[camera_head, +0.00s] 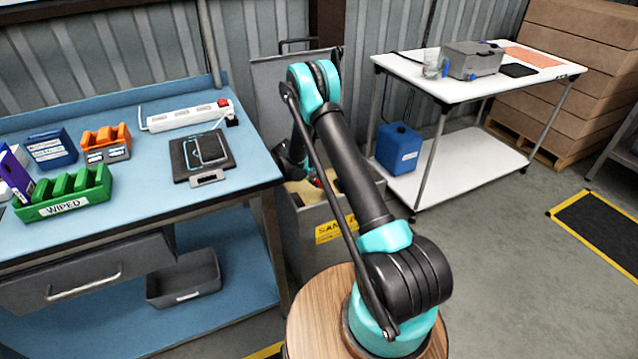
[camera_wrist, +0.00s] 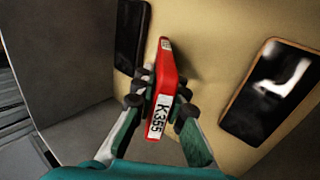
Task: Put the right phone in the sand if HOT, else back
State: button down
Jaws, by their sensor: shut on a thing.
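My gripper (camera_wrist: 162,92) is shut on a red phone (camera_wrist: 166,80) with a white label reading K355. The phone is on edge between the fingers, above pale sand (camera_wrist: 212,50) in the wrist view. I cannot tell whether its far end touches the sand. A black phone (camera_wrist: 130,35) lies on the sand to the left, and a dark phone with an orange-brown edge (camera_wrist: 268,92) lies to the right. In the head view the grey sand bin (camera_head: 298,235) stands beside the blue bench, its lid raised. My arm hides most of its opening.
The blue bench (camera_head: 240,180) holds a dark pad (camera_head: 182,172) with a phone on it, a power strip (camera_head: 188,116), an orange rack (camera_head: 106,143), a blue rack (camera_head: 50,150) and a green rack (camera_head: 62,197) labelled WIPED. A white table (camera_head: 470,86) stands right.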

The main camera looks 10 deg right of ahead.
jog(key=shift+f, duration=0.8)
dwell(0.8)
jog(key=c, duration=1.5)
grip_release()
jog(key=shift+o, duration=0.2)
jog(key=shift+r, duration=0.1)
jog(key=s+a+r, duration=0.1)
jog(key=a+r, duration=0.3)
jog(key=r, duration=1.2)
jog(key=shift+s, duration=0.15)
